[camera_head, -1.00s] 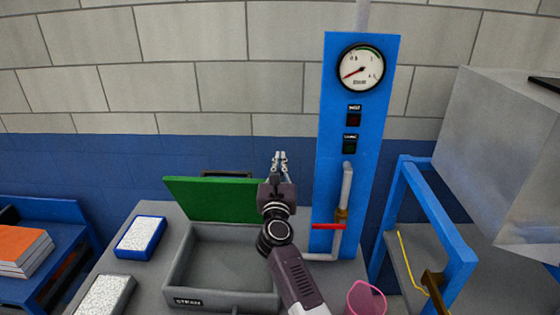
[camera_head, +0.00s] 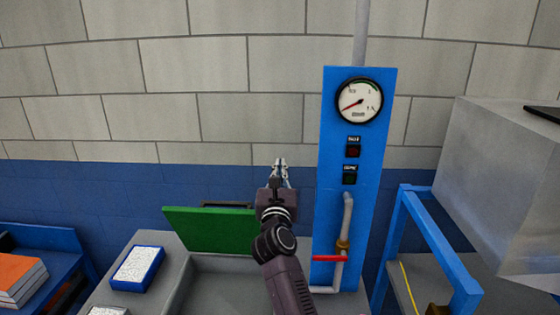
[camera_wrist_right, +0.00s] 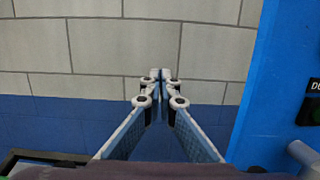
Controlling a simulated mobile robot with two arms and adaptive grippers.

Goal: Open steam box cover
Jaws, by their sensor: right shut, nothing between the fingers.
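The grey steam box (camera_head: 225,285) stands on the table, and its near part is cut off by the bottom edge of the head view. Its green cover (camera_head: 210,229) stands raised along the back edge, so the box is open and looks empty inside. A dark handle (camera_head: 226,204) shows at the cover's top edge. My right gripper (camera_head: 280,162) is shut and empty, in front of the wall, above and to the right of the cover. It also shows in the right wrist view (camera_wrist_right: 161,74), fingertips together. My left gripper is not in view.
A blue panel (camera_head: 329,150) with a gauge (camera_head: 358,101), two buttons and a red-handled valve (camera_head: 330,258) stands close to the right of my right gripper. A blue-edged white block (camera_head: 137,266) lies left of the box. A blue frame (camera_head: 440,245) stands at right.

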